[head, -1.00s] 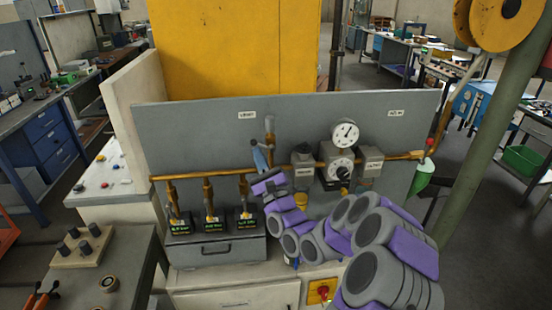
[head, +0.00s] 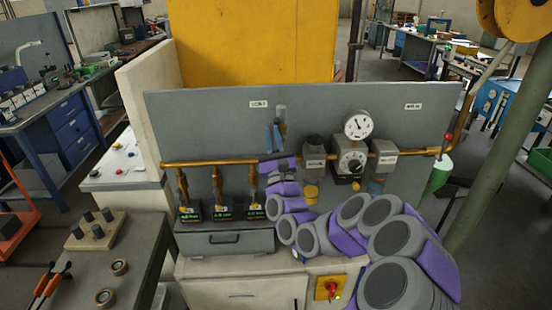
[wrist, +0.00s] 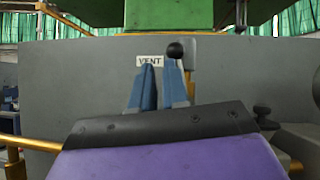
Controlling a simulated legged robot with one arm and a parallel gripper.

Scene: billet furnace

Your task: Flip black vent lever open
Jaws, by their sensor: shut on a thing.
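The black vent lever's round knob (wrist: 175,50) shows in the wrist view, just above and beside the tip of the right finger, with the VENT label (wrist: 149,61) to its left. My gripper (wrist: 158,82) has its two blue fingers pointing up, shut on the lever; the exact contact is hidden. In the head view my gripper (head: 274,135) stands at the grey panel (head: 215,115), above the brass pipe. The lever is hard to make out there, behind the fingers.
A dial gauge (head: 358,125) and grey valve boxes sit right of my arm. Several brass down-pipes end in black labelled boxes (head: 223,211) at left. A drawer cabinet (head: 240,290) stands below.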

